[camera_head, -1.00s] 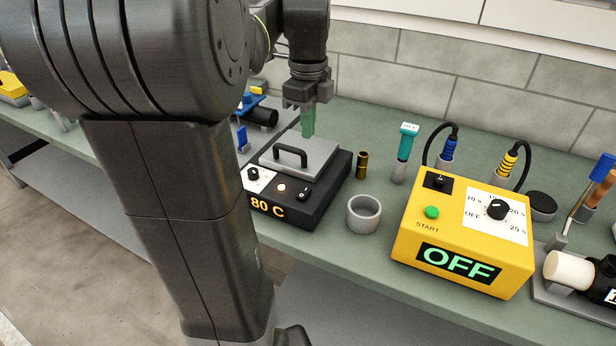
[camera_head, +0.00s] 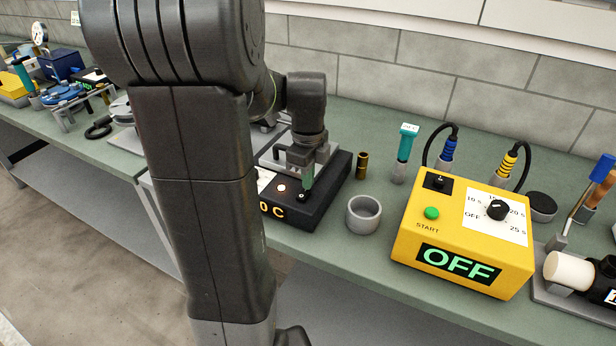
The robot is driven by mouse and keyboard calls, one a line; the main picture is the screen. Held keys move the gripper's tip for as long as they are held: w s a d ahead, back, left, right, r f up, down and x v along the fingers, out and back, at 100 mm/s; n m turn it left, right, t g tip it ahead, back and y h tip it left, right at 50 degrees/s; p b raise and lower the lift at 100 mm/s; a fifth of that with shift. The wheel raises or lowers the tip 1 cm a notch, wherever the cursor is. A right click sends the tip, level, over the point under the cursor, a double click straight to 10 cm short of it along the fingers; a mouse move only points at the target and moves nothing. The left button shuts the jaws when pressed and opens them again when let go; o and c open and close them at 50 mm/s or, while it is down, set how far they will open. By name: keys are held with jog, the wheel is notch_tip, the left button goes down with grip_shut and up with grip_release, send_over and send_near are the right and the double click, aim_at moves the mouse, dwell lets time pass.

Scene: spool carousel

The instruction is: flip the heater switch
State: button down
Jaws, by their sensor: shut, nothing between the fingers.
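The heater (camera_head: 326,205) is a black box on the green bench, with a grey handled plate on top. Its front panel shows a lit round lamp (camera_head: 281,188) and part of an orange readout, "0 C"; my arm hides the rest. The small black heater switch (camera_head: 302,197) is on the panel, right of the lamp.
A grey cup (camera_head: 363,215) and a brass cylinder (camera_head: 362,165) stand just right of the heater. Farther right are a teal-capped tool (camera_head: 405,150) and a yellow timer box (camera_head: 462,240) reading "OFF". A tiled wall (camera_head: 440,70) closes the back.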

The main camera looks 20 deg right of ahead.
jog(key=shift+f+p, duration=0.1)
jog(key=shift+p, duration=0.25)
jog(key=shift+d+f+g+y+p, duration=0.1)
jog(key=shift+g+y+p, duration=0.2)
jog(key=shift+p, duration=0.1)
jog(key=shift+w+f, duration=0.1)
jog(key=shift+f, duration=0.15)
jog(key=shift+r, duration=0.1)
jog(key=shift+s, duration=0.2)
jog(key=shift+s+a+r, duration=0.3)
jog(key=shift+s+a, duration=0.05)
jog(key=shift+a, duration=0.25)
